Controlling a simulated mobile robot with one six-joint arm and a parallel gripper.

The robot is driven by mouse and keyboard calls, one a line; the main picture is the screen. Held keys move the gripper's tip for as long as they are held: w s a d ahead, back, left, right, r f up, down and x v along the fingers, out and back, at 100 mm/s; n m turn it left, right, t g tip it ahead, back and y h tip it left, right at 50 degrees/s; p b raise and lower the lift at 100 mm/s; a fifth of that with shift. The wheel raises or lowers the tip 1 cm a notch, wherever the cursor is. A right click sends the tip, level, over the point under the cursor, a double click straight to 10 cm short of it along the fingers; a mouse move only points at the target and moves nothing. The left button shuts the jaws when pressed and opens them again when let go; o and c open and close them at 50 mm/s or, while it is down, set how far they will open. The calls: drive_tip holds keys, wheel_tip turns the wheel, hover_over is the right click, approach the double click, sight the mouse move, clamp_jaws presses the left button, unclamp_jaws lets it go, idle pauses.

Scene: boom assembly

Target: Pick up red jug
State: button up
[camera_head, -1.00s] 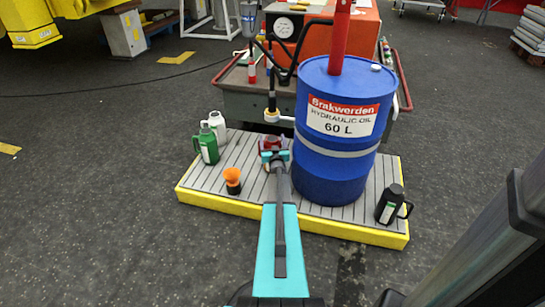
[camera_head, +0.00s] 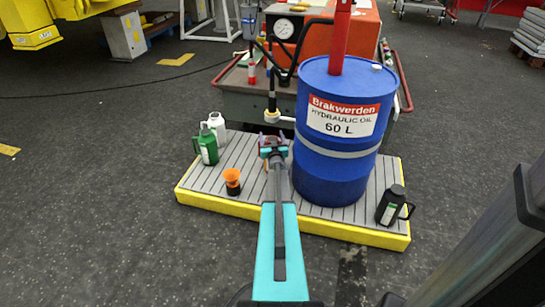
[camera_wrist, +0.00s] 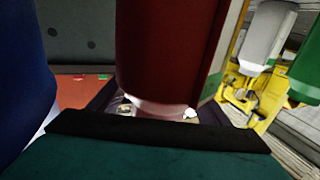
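The red jug (camera_wrist: 165,45) fills the middle of the wrist view, very close to the camera, with a pale band at its lower end. In the head view it is mostly hidden behind my gripper (camera_head: 274,146), with only a dark red patch showing. The gripper is over the slatted platform, just left of the blue drum. Its dark fingers lie on both sides of the jug in the wrist view. I cannot tell whether they press on it. The jug's base is hidden in the head view.
The blue drum (camera_head: 335,170) stands close right of my gripper. On the platform (camera_head: 190,191) are a green jug (camera_head: 207,150), a white jug (camera_head: 218,127), an orange-topped black item (camera_head: 232,182) and a black jug (camera_head: 391,206). A cart (camera_head: 236,92) stands behind.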

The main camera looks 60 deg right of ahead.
clamp_jaws()
idle(0.4)
drive_tip(key=shift+r, duration=0.1)
wheel_tip(320, 180, up, 10)
drive_tip(key=p, duration=0.3)
idle(0.4)
idle(0.5)
